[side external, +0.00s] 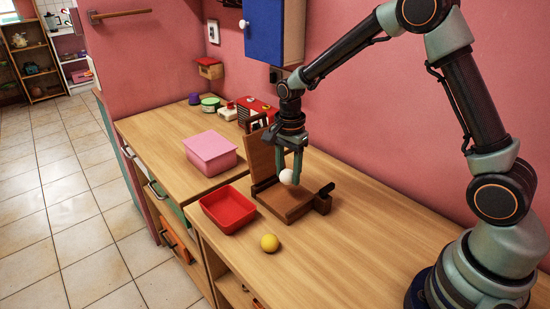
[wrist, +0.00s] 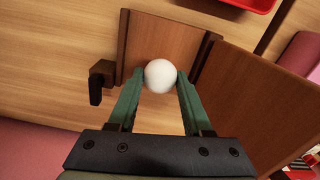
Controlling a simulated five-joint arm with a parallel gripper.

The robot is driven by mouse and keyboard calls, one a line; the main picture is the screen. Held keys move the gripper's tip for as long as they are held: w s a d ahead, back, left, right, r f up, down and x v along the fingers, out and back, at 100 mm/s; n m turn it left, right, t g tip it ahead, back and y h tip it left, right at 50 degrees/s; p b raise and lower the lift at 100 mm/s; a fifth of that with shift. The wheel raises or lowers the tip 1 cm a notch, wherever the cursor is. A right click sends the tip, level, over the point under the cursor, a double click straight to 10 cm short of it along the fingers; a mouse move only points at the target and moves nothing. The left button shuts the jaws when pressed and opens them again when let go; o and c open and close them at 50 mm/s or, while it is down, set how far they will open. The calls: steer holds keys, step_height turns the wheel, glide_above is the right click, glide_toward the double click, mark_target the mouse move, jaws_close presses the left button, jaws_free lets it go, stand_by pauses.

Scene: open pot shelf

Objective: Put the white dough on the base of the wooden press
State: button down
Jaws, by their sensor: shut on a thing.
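The white dough (side external: 287,177) is a small ball held between the two green fingers of my gripper (side external: 293,165). In the wrist view the white dough (wrist: 160,76) sits between the fingertips of my gripper (wrist: 160,80), with the base of the wooden press (wrist: 165,32) behind it. In the side view the dough appears over the base (side external: 285,205); the gap beneath it is hard to judge. The press's lid (side external: 262,155) stands raised on the left side, and it also shows in the wrist view (wrist: 262,95). A dark handle (side external: 326,189) is on the right side.
A red open tray (side external: 228,222) and a yellow ball (side external: 270,243) are on the wooden counter (side external: 340,255) in front of the press. A pink lidded box (side external: 210,152) stands further left. A blue cabinet (side external: 268,32) hangs on the wall. The counter right of the press is clear.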

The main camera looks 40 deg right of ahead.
mark_target(288, 177)
steer(key=shift+f, duration=2.15)
steer(key=shift+f, duration=0.15)
steer(key=shift+c, duration=1.6)
jaws_free()
